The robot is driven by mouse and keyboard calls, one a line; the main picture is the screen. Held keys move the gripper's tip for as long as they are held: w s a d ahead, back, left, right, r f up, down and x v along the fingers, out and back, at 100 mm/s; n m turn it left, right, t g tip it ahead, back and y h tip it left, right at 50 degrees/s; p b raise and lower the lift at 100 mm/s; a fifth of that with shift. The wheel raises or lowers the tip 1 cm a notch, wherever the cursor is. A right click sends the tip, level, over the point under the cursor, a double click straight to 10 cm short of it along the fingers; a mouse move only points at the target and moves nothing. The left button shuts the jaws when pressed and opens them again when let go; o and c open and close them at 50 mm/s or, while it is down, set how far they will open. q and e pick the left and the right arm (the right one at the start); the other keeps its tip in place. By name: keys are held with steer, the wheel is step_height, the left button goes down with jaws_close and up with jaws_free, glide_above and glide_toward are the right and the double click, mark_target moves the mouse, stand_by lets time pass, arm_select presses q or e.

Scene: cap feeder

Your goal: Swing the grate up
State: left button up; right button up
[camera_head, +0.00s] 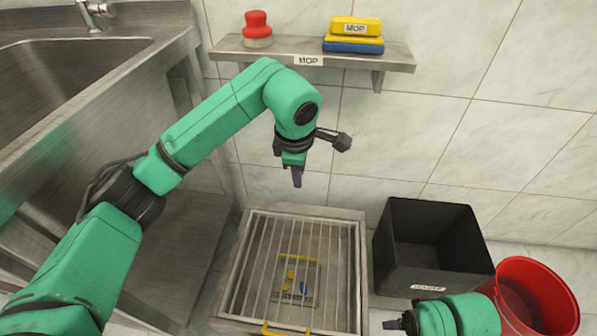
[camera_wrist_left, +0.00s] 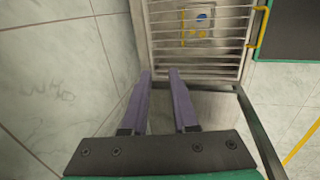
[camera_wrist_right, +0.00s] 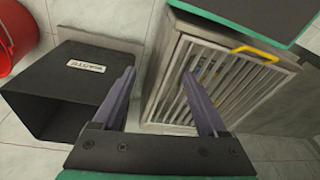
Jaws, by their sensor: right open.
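The barred metal grate (camera_head: 256,235) lies flat over a steel floor box (camera_head: 358,262). Its yellow handle (camera_head: 272,329) is at the near edge. The handle also shows in the left wrist view (camera_wrist_left: 260,27) and in the right wrist view (camera_wrist_right: 255,53). Under the bars is a small tray with yellow and blue pieces. My left gripper (camera_head: 297,180) hangs above the grate's far edge, apart from it, with its fingers parted and empty. My right gripper (camera_head: 392,324) is low, right of the handle, open and empty, touching nothing.
A black bin (camera_head: 410,275) labelled "WASTE" stands right of the box, with a red bucket (camera_head: 550,270) beyond it. A wall shelf (camera_head: 240,50) holds a red item and sponges. A steel sink (camera_head: 80,80) is at left.

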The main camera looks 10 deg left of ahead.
arm_select(q)
steer(key=shift+o, duration=0.5)
